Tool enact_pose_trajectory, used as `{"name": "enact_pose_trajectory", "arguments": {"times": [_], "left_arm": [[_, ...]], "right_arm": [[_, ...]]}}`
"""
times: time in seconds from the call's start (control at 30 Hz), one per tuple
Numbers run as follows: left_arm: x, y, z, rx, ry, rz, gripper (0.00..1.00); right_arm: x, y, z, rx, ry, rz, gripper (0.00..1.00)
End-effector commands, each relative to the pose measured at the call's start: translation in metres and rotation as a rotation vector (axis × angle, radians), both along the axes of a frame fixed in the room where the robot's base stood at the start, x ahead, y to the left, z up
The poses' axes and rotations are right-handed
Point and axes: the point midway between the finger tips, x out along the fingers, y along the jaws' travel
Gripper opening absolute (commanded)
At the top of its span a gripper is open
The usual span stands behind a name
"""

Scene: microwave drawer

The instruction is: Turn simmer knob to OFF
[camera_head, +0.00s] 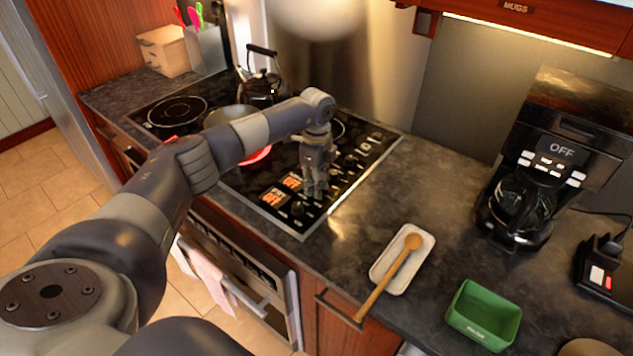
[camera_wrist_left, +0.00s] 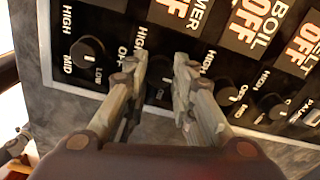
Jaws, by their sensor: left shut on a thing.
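The cooktop control panel (camera_head: 345,180) shows in the head view, with orange OFF tiles beside its dark knobs. In the wrist view, one tile, cut off at the top, ends in "MER" and reads OFF (camera_wrist_left: 185,12). My left gripper (camera_head: 315,192) points down at the panel; it also shows in the wrist view (camera_wrist_left: 157,85). Its fingers are shut around a dark knob (camera_wrist_left: 160,72), mostly hidden between them, just below the "MER" tile. Its pointer cannot be seen. A separate knob (camera_wrist_left: 88,50) stands to the left, and another knob (camera_wrist_left: 226,92) to the right. My right gripper is not in view.
A kettle (camera_head: 260,85) and a pot (camera_head: 230,115) stand on the stove behind my left arm. One burner glows red (camera_head: 257,154). A wooden spoon (camera_head: 390,276) on a white rest, a green dish (camera_head: 483,315) and a coffee maker (camera_head: 555,150) stand on the right counter.

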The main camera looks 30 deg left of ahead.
Motion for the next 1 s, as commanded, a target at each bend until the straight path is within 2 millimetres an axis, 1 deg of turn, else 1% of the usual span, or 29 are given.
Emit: {"name": "enact_pose_trajectory", "arguments": {"times": [0.03,0.6,0.63,0.67,0.7,1.0], "left_arm": [[0.0032,0.0023,0.0048,0.003,-0.012,0.016,0.00],[0.0033,0.0027,0.0045,0.002,-0.013,0.047,0.00],[0.0033,0.0027,0.0045,0.002,-0.013,0.047,0.28],[0.0033,0.0027,0.0044,0.002,-0.012,0.047,0.35],[0.0031,0.0025,0.0041,0.002,-0.012,0.047,0.44],[0.0012,0.0010,0.0017,0.001,-0.004,0.043,0.44]], "right_arm": [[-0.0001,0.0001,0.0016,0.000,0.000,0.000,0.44],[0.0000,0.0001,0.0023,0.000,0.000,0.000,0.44],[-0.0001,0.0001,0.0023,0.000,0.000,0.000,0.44],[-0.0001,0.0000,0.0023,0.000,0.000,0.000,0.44],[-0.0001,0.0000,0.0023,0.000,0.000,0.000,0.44],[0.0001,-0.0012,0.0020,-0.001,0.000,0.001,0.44]]}}
